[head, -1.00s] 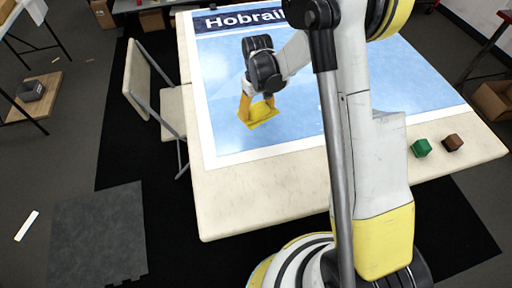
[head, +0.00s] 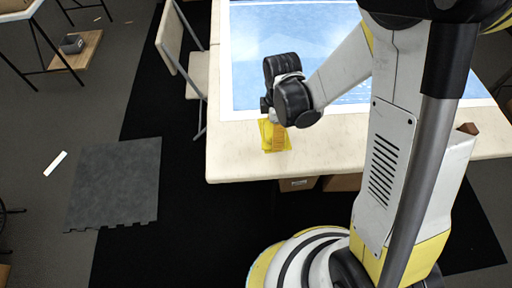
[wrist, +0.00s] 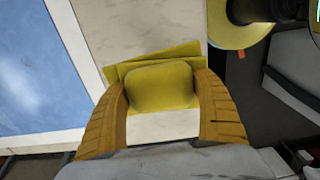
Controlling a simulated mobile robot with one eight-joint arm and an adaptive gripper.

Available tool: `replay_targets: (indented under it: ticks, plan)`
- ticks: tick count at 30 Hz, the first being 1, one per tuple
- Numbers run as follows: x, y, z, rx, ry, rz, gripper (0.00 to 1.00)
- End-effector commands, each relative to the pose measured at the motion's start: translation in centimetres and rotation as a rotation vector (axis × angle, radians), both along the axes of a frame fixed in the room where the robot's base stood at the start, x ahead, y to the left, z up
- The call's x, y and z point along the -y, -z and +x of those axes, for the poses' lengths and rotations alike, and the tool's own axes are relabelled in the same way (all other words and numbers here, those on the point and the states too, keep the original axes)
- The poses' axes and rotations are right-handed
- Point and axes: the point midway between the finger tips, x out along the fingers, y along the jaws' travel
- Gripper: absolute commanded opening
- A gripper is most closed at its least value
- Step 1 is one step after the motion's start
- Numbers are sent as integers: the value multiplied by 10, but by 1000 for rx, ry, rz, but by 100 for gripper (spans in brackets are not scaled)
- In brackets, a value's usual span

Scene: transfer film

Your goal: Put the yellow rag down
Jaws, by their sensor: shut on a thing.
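The yellow rag (wrist: 160,86) is between the two ribbed orange-yellow fingers of my gripper (wrist: 162,92) in the wrist view. My gripper is shut on it, and part of the cloth spreads out flat beyond the fingertips. In the head view the rag (head: 267,137) shows beneath my wrist, over the bare front strip of the pale table (head: 235,160), left of the middle. Whether its lower side touches the table I cannot tell. My wrist and fingers hide part of the rag.
A blue poster with a white border (head: 240,60) covers the table behind the rag. A brown block (head: 468,128) is partly hidden behind my arm at right. A folding chair (head: 195,75) stands at the table's left side. The front strip left of my gripper is clear.

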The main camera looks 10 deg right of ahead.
Motion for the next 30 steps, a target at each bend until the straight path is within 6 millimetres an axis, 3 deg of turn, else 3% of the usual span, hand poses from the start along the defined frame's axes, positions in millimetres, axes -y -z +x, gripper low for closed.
replay_targets:
  ticks: [3, 9, 14, 21, 30]
  plan:
    - [-29, 22, 7, 0, -4, 0, 36]
    - [-55, 36, 13, 0, 1, 0, 36]
    - [-59, 45, 14, 0, 2, 0, 36]
    - [-58, 78, 14, 0, 3, 0, 36]
    - [-58, 78, 14, 0, 3, 0, 36]
